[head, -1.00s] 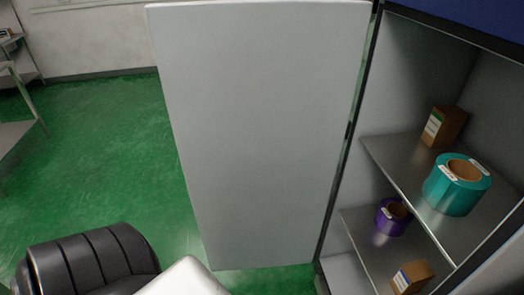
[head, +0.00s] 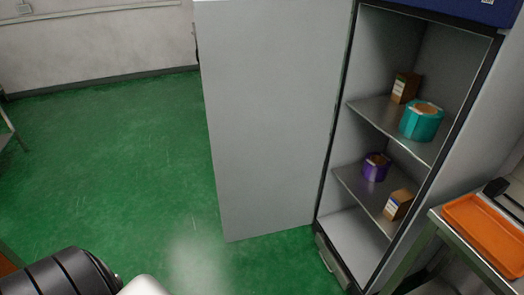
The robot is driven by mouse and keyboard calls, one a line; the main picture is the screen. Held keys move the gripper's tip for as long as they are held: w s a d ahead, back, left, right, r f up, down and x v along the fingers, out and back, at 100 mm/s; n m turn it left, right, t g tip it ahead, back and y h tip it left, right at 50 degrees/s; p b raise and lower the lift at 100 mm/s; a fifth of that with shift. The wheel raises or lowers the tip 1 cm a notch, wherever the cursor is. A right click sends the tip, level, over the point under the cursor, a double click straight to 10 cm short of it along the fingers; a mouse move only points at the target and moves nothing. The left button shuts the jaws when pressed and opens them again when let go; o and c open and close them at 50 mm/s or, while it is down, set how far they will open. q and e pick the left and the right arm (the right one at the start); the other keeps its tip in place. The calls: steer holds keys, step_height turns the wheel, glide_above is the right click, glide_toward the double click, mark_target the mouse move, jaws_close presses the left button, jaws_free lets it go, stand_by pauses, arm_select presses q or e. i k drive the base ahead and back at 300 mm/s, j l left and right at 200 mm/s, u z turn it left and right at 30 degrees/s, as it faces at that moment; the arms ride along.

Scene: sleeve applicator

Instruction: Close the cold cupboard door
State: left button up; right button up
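The cold cupboard door (head: 270,120) is a tall pale grey panel. It stands wide open, hinged at the left side of the cupboard (head: 347,225) and swung out to the left. The cupboard's inside is exposed. Its shelves hold a teal roll (head: 421,122), a purple roll (head: 375,167) and two small brown boxes, one on the upper shelf (head: 405,87) and one on the lower shelf (head: 397,205). A black and white part of my own arm shows at the bottom left, apart from the door. Neither gripper is in view.
An orange tray (head: 486,234) lies on a metal table (head: 440,222) at the right, close to the cupboard's front right side. Green floor (head: 110,170) is clear to the left of the door. Part of a metal rack (head: 10,130) shows at the far left edge.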

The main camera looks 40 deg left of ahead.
mark_target(271, 70)
steer(key=k+j+z, duration=0.15)
steer(key=z, duration=1.45)
steer(key=k+j, duration=0.15)
steer(key=j, duration=0.55)
steer(key=k+j, duration=0.15)
steer(key=j, duration=0.5)
steer(key=k+j, duration=0.15)
steer(key=j, duration=0.55)
steer(key=k+j, duration=0.15)
steer(key=j, duration=0.55)
steer(key=k+j, duration=0.15)
steer(key=j, duration=0.5)
steer(key=k+j, duration=0.15)
steer(key=j, duration=0.55)
steer(key=k+j, duration=0.15)
steer(key=j, duration=0.55)
steer(key=k+j, duration=0.15)
steer(key=j, duration=0.5)
steer(key=z, duration=0.05)
